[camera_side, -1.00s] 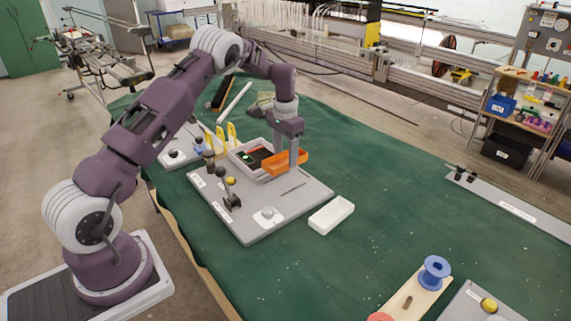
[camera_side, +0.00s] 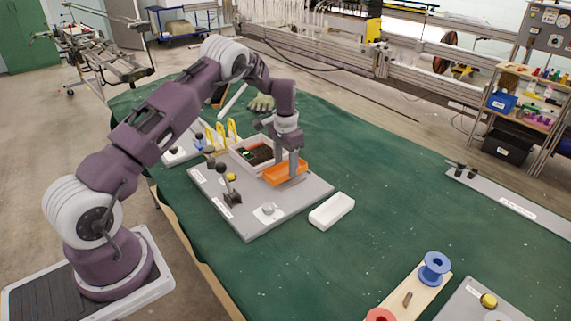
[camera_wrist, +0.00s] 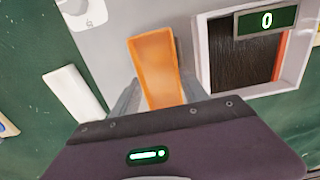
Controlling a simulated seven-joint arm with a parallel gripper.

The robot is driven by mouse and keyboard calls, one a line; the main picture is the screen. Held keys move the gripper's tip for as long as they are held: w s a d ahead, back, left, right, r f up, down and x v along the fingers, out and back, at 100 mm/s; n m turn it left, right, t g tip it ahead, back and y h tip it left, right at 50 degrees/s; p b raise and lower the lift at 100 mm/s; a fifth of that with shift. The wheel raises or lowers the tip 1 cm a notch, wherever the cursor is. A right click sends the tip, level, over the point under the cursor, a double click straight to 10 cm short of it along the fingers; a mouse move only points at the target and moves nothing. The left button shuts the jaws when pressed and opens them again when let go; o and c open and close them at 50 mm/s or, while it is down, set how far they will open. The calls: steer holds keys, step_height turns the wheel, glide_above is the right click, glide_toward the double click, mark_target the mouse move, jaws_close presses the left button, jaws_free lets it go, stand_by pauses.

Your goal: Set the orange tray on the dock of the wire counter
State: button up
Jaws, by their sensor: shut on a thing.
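The orange tray (camera_side: 281,174) is between the fingers of my gripper (camera_side: 293,168), low over the grey board in the side view. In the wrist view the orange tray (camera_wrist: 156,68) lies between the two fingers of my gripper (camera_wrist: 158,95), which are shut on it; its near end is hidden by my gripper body. The wire counter (camera_wrist: 250,55) is a white-framed box with dark wires inside and a display reading 0, to the right of the tray. In the side view the wire counter (camera_side: 238,149) is just behind the tray. I cannot tell whether the tray touches the board.
An empty white tray (camera_side: 332,211) lies on the green cloth (camera_side: 400,190) beside the board. Yellow upright pieces (camera_side: 221,135) stand behind it. The cloth at right is mostly clear.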

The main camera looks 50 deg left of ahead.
steer(key=shift+f, duration=0.2)
stand_by(0.4)
steer(key=shift+f, duration=0.2)
stand_by(0.4)
steer(key=shift+f, duration=0.4)
steer(key=shift+f, duration=0.2)
stand_by(0.9)
steer(key=o, duration=1.5)
steer(key=shift+c, duration=0.2)
steer(key=shift+o, duration=0.4)
